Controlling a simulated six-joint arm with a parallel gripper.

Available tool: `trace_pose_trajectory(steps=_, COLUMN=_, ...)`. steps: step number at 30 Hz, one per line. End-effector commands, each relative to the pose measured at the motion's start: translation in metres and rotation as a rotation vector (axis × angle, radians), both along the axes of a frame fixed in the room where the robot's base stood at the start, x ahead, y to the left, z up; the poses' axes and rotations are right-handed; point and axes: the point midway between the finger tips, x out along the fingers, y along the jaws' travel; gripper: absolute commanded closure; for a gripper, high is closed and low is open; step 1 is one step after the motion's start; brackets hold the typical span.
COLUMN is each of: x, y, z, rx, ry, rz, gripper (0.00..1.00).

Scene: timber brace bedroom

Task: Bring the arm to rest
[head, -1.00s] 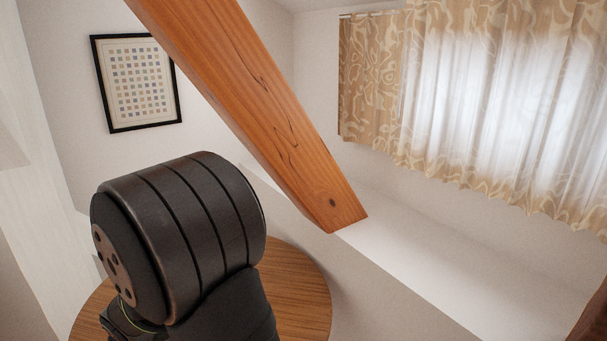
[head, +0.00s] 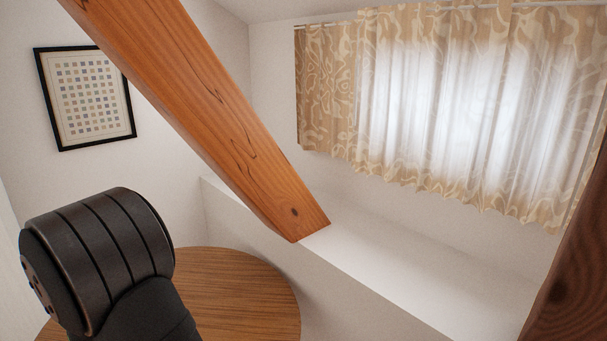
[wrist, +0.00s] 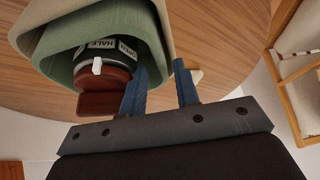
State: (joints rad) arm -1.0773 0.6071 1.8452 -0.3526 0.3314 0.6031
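My gripper (wrist: 160,67) shows in the wrist view with two blue fingers standing apart. A dark labelled round item (wrist: 103,50) and reddish-brown pieces (wrist: 104,103) are at the container's opening. In the head view a black rounded link of my arm is at the lower left, over the round wooden table (head: 245,290); my gripper is not seen there.
A slanting timber beam (head: 215,120) comes down to a white ledge (head: 370,255) beside the table. A patterned curtain (head: 330,90) hangs at the right, and a dark wooden post (head: 575,270) stands at the right edge. A framed picture (head: 85,97) hangs on the left wall.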

Motion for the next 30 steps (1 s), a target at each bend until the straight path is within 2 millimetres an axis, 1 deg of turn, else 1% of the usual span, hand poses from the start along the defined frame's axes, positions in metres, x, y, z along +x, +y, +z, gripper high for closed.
trace_pose_trajectory(steps=4, x=0.0, y=0.0, z=0.006, rx=0.001, ry=-0.001, rz=0.0, gripper=0.71)
trace_pose_trajectory(steps=8, x=-0.002, y=-0.002, z=0.02, rx=0.003, ry=-0.001, rz=0.0, gripper=0.71)
trace_pose_trajectory(steps=30, x=-0.032, y=-0.031, z=0.12, rx=0.003, ry=-0.002, rz=0.001, gripper=0.71)
